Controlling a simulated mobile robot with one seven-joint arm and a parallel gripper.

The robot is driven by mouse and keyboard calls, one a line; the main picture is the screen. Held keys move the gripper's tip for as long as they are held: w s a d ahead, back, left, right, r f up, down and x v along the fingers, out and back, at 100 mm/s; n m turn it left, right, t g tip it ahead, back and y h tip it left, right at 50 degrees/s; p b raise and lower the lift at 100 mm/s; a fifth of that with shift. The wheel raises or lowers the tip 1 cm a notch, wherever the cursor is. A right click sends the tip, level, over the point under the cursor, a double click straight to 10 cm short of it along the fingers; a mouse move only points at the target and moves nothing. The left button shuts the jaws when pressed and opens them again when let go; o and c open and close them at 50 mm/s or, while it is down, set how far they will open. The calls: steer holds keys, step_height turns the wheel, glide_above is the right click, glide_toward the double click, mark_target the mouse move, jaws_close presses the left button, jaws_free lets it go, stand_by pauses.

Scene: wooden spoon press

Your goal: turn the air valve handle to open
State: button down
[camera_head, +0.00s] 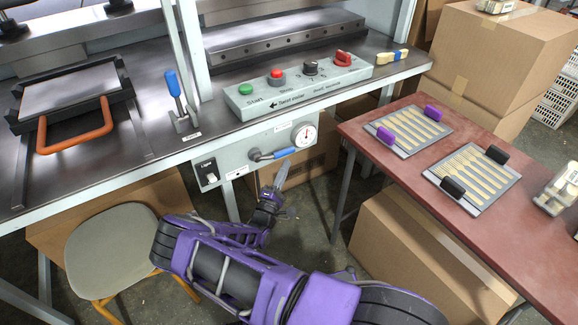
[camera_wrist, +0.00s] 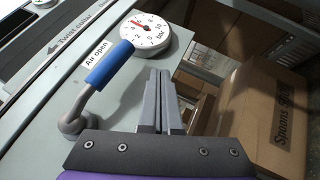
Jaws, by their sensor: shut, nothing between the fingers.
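The air valve handle is a grey lever with a blue grip (camera_head: 284,153) on the front panel under the press table, in the head view. It points right, toward the pressure gauge (camera_head: 304,135). In the wrist view the blue grip (camera_wrist: 109,64) lies left of my fingers, with its grey pivot (camera_wrist: 72,122) lower left and an "Air open" label beside it. My gripper (camera_head: 282,172) is shut and empty, just below the handle in the head view. In the wrist view my gripper (camera_wrist: 158,75) is to the right of the grip, with a gap showing between them. The gauge (camera_wrist: 145,31) is beyond the grip.
A button panel (camera_head: 300,85) and a blue-handled toggle clamp (camera_head: 179,100) stand on the table above. A red table (camera_head: 400,110) with spoon trays is at right. Cardboard boxes (camera_wrist: 265,110) stand below and behind.

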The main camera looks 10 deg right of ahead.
steer(key=s+d+f, duration=0.1)
steer(key=s+f, duration=0.4)
steer(key=f, duration=0.4)
steer(key=shift+s+f, duration=0.1)
